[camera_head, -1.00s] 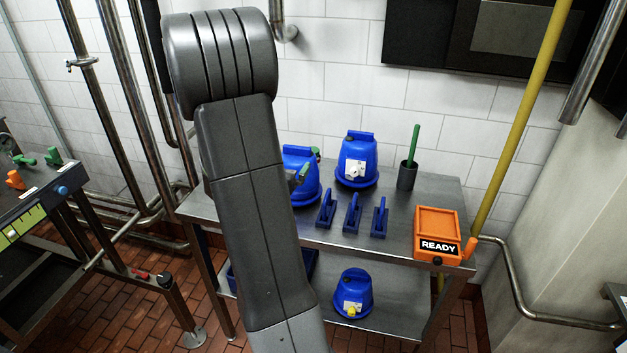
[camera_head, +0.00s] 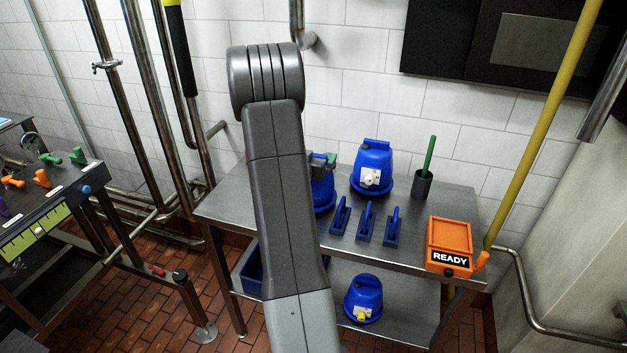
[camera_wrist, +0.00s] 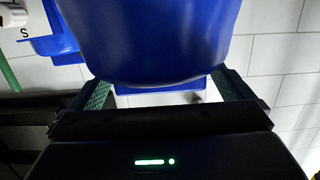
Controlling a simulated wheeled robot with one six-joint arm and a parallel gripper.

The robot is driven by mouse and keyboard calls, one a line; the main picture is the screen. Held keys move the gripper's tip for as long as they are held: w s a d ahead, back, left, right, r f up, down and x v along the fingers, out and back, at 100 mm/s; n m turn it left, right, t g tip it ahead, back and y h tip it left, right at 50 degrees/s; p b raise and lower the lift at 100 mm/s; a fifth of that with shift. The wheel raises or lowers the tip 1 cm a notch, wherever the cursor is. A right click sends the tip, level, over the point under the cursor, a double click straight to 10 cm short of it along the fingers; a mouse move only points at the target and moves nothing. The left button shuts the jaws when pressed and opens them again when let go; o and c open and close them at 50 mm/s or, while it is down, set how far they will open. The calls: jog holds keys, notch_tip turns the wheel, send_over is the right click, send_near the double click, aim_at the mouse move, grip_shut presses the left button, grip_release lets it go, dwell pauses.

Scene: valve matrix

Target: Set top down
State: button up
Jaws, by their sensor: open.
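A blue rounded top (camera_head: 324,192) stands upright on the upper shelf of the steel table (camera_head: 228,204), partly hidden behind my arm in the head view. My gripper (camera_head: 324,160) is at its upper part, mostly hidden by the arm. In the wrist view the same blue top (camera_wrist: 155,45) fills the upper middle. My gripper (camera_wrist: 165,88) is open there, with one green-padded finger on each side of its narrow blue end. I cannot tell whether the fingers touch it. A second blue top (camera_head: 372,165) with a white label stands to the right.
Several blue handle-shaped pieces (camera_head: 366,223) stand in front. A blue vessel (camera_head: 363,298) and a blue bin (camera_head: 250,272) are on the lower shelf. A yellow pipe (camera_head: 545,120) rises at right.

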jog(key=c, duration=1.9)
